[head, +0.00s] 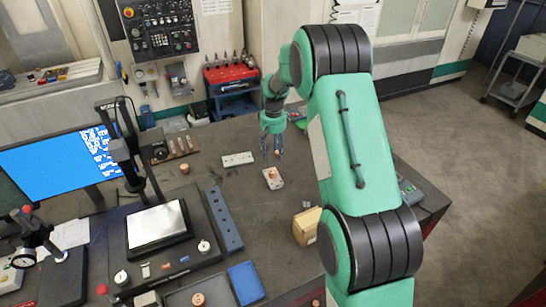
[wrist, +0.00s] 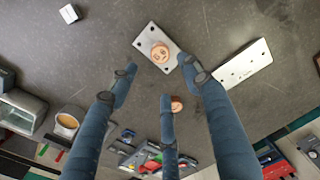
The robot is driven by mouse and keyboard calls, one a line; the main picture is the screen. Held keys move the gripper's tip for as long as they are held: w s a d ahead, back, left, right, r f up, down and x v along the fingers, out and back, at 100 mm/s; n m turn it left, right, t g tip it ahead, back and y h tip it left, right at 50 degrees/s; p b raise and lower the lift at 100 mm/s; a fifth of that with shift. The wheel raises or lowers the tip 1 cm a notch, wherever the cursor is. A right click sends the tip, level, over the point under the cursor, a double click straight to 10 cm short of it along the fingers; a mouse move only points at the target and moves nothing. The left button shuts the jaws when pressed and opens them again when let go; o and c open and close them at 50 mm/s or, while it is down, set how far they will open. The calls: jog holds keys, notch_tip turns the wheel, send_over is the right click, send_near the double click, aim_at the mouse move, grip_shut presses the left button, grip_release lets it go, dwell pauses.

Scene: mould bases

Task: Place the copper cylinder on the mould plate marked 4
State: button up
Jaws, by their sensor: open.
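A copper cylinder (head: 271,172) stands on a light metal plate (head: 277,184) on the dark table. In the wrist view the cylinder (wrist: 160,53) sits on the plate (wrist: 146,37), with dark marks on its top. A second copper piece (wrist: 177,103) shows beyond it, by one finger; I cannot tell its full shape. Another pale plate (head: 238,159) is bare and also shows in the wrist view (wrist: 242,65). No plate number is readable. My gripper (head: 273,150) is open above the table, beyond the plate with the cylinder. In the wrist view its fingers (wrist: 160,85) are apart and hold nothing.
More copper cylinders stand at the left (head: 184,168) and front (head: 198,299). A blue slotted rail (head: 225,220), a blue tray (head: 246,282) and a wooden block (head: 307,227) lie nearer. A red tool rack (head: 230,75) is behind. Bare table surrounds the plates.

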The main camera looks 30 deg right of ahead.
jog(key=shift+r, duration=0.15)
dwell(0.5)
jog(key=s+a+r+t, duration=0.1)
jog(key=s+a+r, duration=0.5)
jog(key=s+r, duration=0.45)
jog(key=s+a+r+t, duration=0.2)
jog(key=s+a+r, duration=0.45)
jog(key=r, duration=0.65)
jog(key=s+a+r+n+t, duration=0.1)
jog(key=s+a, duration=0.2)
jog(key=s, duration=1.2)
jog(key=s+a+r+t, duration=0.1)
jog(key=s+a+r, duration=0.1)
jog(key=s, duration=1.3)
jog(key=shift+a+r+n+t, duration=0.3)
jog(key=shift+a+n, duration=0.1)
jog(key=shift+a, duration=0.4)
jog(key=shift+s+f, duration=0.1)
